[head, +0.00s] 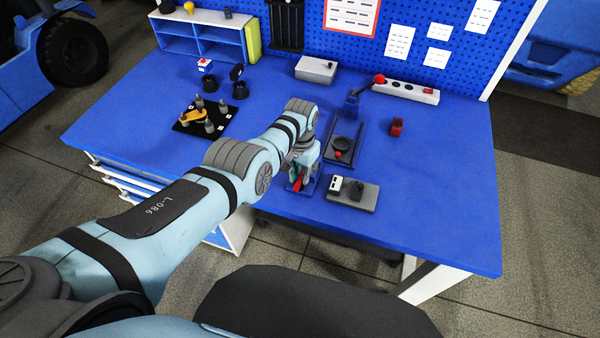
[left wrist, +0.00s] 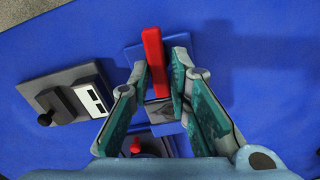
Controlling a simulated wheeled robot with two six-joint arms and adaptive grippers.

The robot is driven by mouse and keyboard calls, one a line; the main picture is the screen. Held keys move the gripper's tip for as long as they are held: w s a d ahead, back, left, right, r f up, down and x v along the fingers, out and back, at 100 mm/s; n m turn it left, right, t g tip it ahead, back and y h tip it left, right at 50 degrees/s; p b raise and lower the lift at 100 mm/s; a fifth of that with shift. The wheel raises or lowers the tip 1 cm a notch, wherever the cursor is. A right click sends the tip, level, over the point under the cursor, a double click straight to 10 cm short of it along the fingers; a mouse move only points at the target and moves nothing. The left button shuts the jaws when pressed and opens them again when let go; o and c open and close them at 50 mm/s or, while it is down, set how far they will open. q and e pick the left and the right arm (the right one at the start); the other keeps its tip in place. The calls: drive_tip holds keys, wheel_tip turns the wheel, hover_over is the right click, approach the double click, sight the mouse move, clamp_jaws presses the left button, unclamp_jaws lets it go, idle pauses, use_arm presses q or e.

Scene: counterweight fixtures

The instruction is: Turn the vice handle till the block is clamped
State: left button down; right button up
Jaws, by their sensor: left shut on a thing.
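My left gripper (head: 301,178) is over the small blue vice near the table's front edge. The red vice handle (left wrist: 154,62) is a straight bar that stands between my two fingers (left wrist: 160,70) in the left wrist view, and they are shut on it. In the head view the red handle (head: 298,184) shows below the fingers. The blue vice base (left wrist: 133,52) lies under it. A grey metallic piece (left wrist: 160,111) shows between the fingers; I cannot tell whether it is the block or a jaw. Most of the vice is hidden by my gripper. My right gripper is not in view.
A grey box with a black lever (head: 366,196) stands close right of the vice. Behind it lies a dark fixture (head: 357,147) with a red knob. A black plate with grey pegs (head: 184,128) stands left. The table's right side (head: 450,190) is clear.

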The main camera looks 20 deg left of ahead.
use_arm(q)
drive_tip(key=shift+d, duration=0.15)
idle(0.7)
drive_tip(key=c, duration=1.9)
unclamp_jaws()
drive_tip(key=shift+s, duration=0.1)
wheel_tip(320, 180, up, 6)
drive_tip(key=p, duration=0.5)
drive_tip(key=shift+d+f+p, duration=0.1)
drive_tip(key=shift+p, duration=0.25)
drive_tip(key=shift+b, duration=0.3)
wheel_tip(320, 180, up, 2)
drive_tip(key=shift+r+b, duration=0.2)
drive_tip(key=shift+b, duration=1.05)
wheel_tip(320, 180, up, 4)
drive_tip(key=f+p, duration=0.1)
drive_tip(key=p, duration=0.3)
wheel_tip(320, 180, up, 5)
drive_tip(key=b, duration=0.1)
hover_over(301, 177)
drive_tip(key=shift+r, duration=0.2)
